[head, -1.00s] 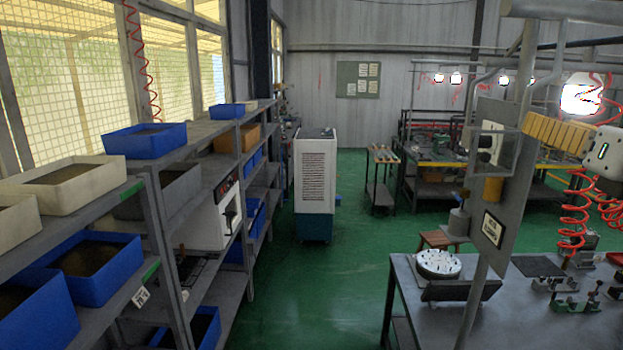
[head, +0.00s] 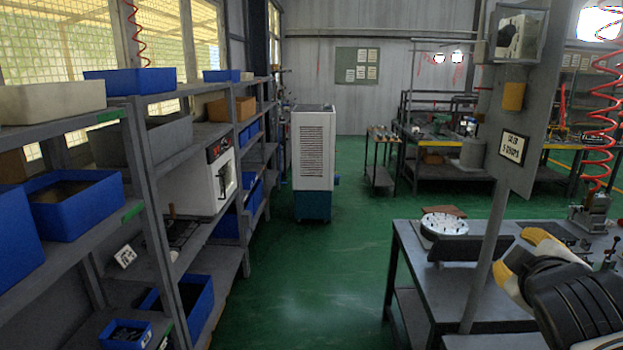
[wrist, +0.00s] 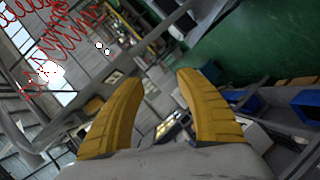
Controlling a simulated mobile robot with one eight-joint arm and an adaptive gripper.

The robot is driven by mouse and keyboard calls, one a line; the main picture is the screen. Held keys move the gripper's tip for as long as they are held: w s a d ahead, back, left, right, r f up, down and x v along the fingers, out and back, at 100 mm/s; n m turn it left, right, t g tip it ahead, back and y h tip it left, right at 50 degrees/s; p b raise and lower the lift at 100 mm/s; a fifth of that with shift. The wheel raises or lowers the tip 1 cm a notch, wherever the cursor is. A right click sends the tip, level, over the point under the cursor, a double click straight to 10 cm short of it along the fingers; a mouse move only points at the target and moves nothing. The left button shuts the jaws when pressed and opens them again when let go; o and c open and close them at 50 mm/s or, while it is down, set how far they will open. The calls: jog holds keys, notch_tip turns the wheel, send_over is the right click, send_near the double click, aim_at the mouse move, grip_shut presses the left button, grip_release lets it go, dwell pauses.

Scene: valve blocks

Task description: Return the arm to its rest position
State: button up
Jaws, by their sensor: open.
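My gripper (wrist: 158,83) shows in the wrist view as two yellow ribbed fingers spread well apart. It is open, with nothing held between them. In the head view, part of my arm (head: 585,305) shows at the lower right in black, white and yellow, in front of the workbench. The wrist view is strongly tilted, with shelving, blue bins and green floor beyond the fingers.
A grey workbench (head: 412,253) with a round white fixture (head: 444,222) and a post with a sign (head: 514,147) stands at right. Shelves with blue bins (head: 75,208) line the left. A white cabinet (head: 313,150) stands ahead. The green aisle floor (head: 310,270) between is clear.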

jog(key=s+a+f+m+g+y+b, duration=0.2)
jog(key=a+f, duration=0.3)
jog(key=f, duration=0.5)
jog(key=s+a+f+m+g+y+b, duration=0.2)
jog(key=s+a+f+m+b, duration=0.1)
jog(key=f, duration=0.7)
jog(key=s+a+f+m+g+y+b, duration=0.1)
jog(key=s+a+f+m+y+b, duration=0.1)
jog(key=s+a+f+b, duration=0.2)
jog(key=a+f+b, duration=0.1)
jog(key=a+f, duration=0.2)
jog(key=f, duration=0.3)
jog(key=shift+s+f+g+b, duration=0.2)
jog(key=shift+f+g+b, duration=0.15)
jog(key=shift+g+b, duration=0.05)
